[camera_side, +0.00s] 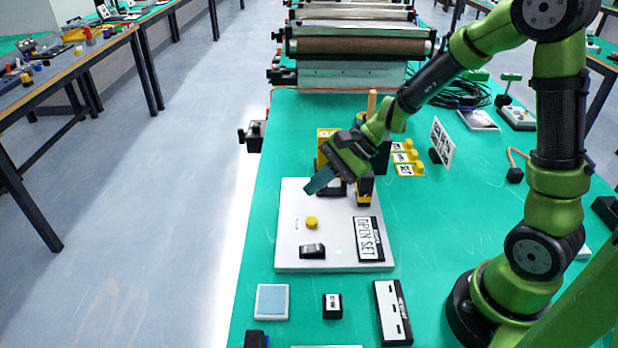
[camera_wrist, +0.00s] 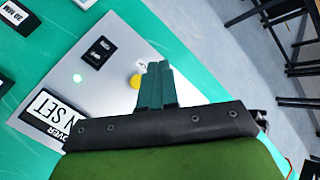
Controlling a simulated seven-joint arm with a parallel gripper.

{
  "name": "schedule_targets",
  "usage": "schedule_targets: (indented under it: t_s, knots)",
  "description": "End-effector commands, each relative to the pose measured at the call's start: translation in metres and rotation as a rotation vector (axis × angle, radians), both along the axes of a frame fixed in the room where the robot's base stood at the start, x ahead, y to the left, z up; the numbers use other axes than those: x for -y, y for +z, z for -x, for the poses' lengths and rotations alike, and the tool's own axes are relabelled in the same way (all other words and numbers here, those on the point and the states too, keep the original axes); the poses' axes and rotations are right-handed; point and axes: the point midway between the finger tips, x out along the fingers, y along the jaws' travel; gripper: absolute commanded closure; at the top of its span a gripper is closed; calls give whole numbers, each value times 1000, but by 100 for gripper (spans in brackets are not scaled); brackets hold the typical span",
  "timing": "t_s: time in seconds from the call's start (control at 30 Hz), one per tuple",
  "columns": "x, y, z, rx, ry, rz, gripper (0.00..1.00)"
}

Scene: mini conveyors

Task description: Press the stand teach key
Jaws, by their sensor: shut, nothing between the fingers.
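Which part is the stand teach key cannot be read. My gripper (camera_side: 318,183) is shut and empty, above the panel's far part, beyond the yellow button. In the wrist view my closed fingers (camera_wrist: 158,70) partly cover the yellow button (camera_wrist: 136,81), with the black switch (camera_wrist: 100,52) to the left. Whether the fingers touch anything cannot be told; they appear apart from the button.
Yellow and black blocks (camera_side: 365,190) stand by the panel's far edge, close to my gripper. A roller conveyor (camera_side: 360,45) is at the back. A blue-topped pad (camera_side: 272,301), a small black block (camera_side: 332,305) and a black-and-white plate (camera_side: 393,311) lie in front of the panel.

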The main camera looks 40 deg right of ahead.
Motion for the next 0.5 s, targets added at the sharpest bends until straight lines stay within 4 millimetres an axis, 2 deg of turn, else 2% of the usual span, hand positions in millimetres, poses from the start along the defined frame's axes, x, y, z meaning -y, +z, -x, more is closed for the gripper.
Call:
schedule_targets:
  t_s: [0.2,0.5]
  knots:
    - [-1,-34,1,-6,0,-1,100]
    - [0,-58,0,-1,0,0,100]
